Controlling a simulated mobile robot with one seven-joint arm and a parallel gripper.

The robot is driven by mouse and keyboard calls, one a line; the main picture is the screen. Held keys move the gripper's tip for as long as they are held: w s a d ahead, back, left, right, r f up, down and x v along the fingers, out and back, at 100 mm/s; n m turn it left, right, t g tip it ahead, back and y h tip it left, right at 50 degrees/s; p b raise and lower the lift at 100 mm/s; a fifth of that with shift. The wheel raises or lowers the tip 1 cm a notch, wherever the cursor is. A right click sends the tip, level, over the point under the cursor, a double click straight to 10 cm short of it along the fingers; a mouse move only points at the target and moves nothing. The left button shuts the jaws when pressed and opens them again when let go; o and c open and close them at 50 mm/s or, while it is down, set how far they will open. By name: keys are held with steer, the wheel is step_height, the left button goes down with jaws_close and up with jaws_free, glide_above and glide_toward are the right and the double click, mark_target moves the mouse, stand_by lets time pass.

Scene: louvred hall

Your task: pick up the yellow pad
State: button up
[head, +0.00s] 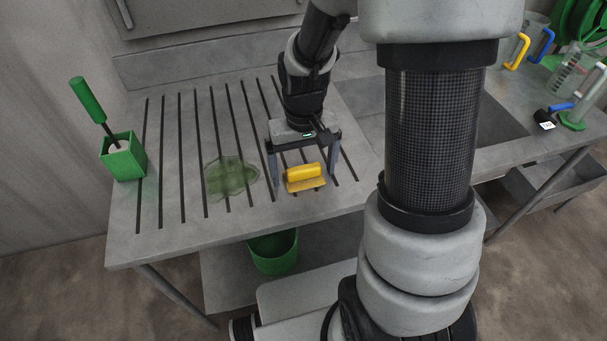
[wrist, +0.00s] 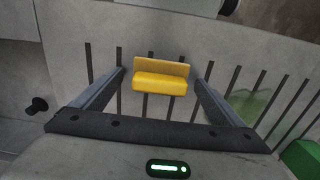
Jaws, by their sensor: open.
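The yellow pad (head: 304,177) lies on the slatted grey draining counter, near its front edge. It has a raised yellow grip on a flatter base. My gripper (head: 304,179) is open above the pad, with one finger to each side of it. In the wrist view the pad (wrist: 161,77) shows beyond and between the two open fingertips (wrist: 160,77), with a gap on both sides. I see no finger touching it.
A green translucent puddle (head: 231,177) lies left of the pad. A green holder (head: 123,157) with a green-handled brush stands at the counter's left end. A green bucket (head: 273,252) is below. Jugs with coloured handles (head: 524,48) stand at the far right.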

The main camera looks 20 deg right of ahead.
mark_target(303, 167)
steer(key=c, duration=1.2)
steer(key=shift+o, duration=0.2)
step_height(303, 167, up, 10)
steer(key=shift+r+p, duration=0.1)
steer(key=shift+p, duration=0.7)
steer(key=o, duration=0.5)
steer(key=shift+c, duration=0.2)
steer(key=c, duration=0.3)
steer(key=shift+w, duration=0.1)
